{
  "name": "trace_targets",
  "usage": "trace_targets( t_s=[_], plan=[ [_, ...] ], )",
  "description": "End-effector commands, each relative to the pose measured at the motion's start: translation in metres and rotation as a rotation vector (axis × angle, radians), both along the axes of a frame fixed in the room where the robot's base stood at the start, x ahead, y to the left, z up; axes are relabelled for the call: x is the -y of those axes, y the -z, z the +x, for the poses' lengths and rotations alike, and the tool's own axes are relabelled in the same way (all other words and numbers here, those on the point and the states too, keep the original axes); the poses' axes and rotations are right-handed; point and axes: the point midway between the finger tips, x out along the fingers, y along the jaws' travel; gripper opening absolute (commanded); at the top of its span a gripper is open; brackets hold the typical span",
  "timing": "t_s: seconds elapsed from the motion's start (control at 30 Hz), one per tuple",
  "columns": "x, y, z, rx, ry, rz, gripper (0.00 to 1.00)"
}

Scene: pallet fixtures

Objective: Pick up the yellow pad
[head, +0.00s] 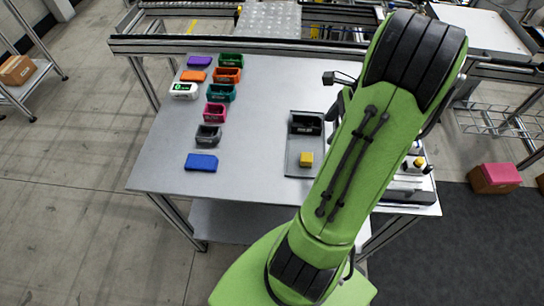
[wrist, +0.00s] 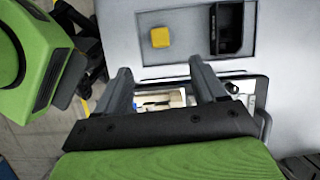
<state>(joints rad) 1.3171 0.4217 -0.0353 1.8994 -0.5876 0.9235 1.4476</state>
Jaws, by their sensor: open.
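The yellow pad (head: 306,159) is a small block lying in a shallow grey tray (head: 292,168) on the table, left of my arm in the head view. It also shows in the wrist view (wrist: 160,37), at the left of the tray's recess. My gripper (wrist: 157,80) is open and empty in the wrist view. Its fingertips point toward the tray's edge, apart from the pad. In the head view my arm hides most of the gripper.
A black holder (wrist: 228,28) sits in the same tray, beside the pad. Several coloured holders stand at the table's left, with a blue block (head: 201,162) nearer the front. The table (head: 258,120) is clear between the holders and tray.

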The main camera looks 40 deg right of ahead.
Motion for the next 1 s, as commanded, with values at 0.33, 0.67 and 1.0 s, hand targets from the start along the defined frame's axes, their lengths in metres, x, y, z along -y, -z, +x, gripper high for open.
trace_targets(
  t_s=[0.33,0.67,1.0],
  plan=[
    [-0.006,0.062,0.006,-0.007,0.072,0.038,0.70],
    [-0.020,0.112,0.022,-0.005,0.071,0.034,0.70],
    [-0.031,0.155,0.035,-0.005,0.071,0.033,0.70]
  ],
)
